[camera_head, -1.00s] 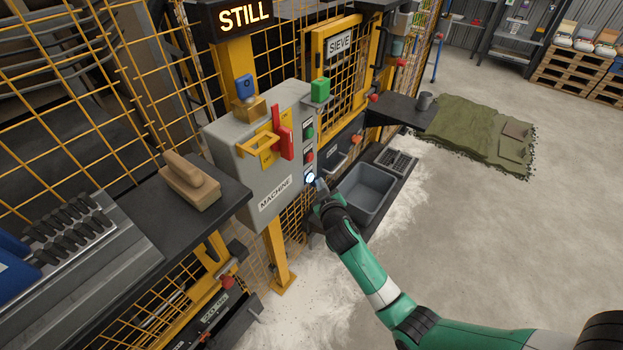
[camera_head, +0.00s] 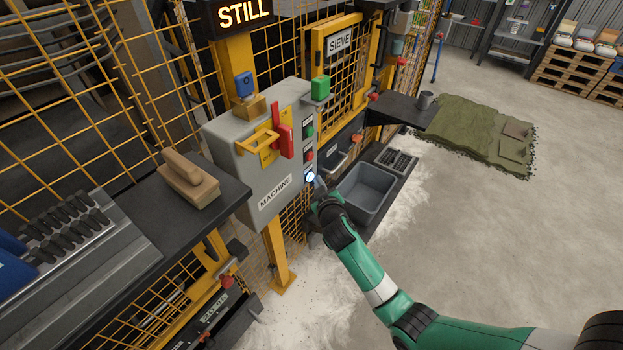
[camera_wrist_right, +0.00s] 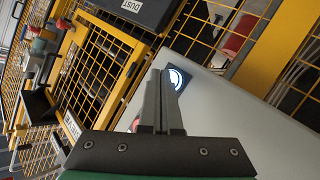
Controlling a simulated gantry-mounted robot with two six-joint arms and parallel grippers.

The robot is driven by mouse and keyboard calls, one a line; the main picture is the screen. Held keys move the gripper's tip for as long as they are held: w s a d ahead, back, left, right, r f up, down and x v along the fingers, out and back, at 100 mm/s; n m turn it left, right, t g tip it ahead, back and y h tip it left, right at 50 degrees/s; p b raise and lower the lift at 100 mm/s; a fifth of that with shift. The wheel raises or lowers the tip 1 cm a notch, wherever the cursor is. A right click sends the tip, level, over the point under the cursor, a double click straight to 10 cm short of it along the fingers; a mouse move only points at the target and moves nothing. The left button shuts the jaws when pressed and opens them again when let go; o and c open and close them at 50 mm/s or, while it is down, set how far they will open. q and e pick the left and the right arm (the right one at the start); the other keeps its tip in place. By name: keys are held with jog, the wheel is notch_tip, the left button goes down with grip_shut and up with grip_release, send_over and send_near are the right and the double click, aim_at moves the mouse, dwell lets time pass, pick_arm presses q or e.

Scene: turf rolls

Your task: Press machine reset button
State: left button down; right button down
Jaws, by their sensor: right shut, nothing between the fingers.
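The grey machine box (camera_head: 240,150) stands on yellow posts, with a "MACHINE" label on its lower front. A lit white-blue round button (camera_head: 310,176) sits low on its right side, below a red and a green button. It also shows in the right wrist view (camera_wrist_right: 176,79). My right gripper (camera_head: 319,183) is beside this lit button, its fingers shut with nothing held. My left gripper is not in view.
A red lever handle (camera_head: 286,141) and yellow bracket stick out of the box front. A grey bin (camera_head: 365,193) stands on a dark shelf right of the gripper. A wooden-handled brush (camera_head: 188,180) lies on the left shelf. The floor at right is open, with a turf piece (camera_head: 480,130).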

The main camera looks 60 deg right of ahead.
jog(key=shift+w+b, duration=0.3)
jog(key=shift+w, duration=0.15)
dwell(0.7)
jog(key=shift+s, duration=0.1)
jog(key=shift+s+p, duration=0.65)
jog(key=shift+s, duration=0.05)
jog(key=shift+r, duration=0.1)
jog(key=s+p, duration=0.2)
jog(key=s, duration=0.1)
jog(key=s+p, duration=0.1)
jog(key=s, duration=0.1)
jog(key=shift+a, duration=0.25)
dwell(0.9)
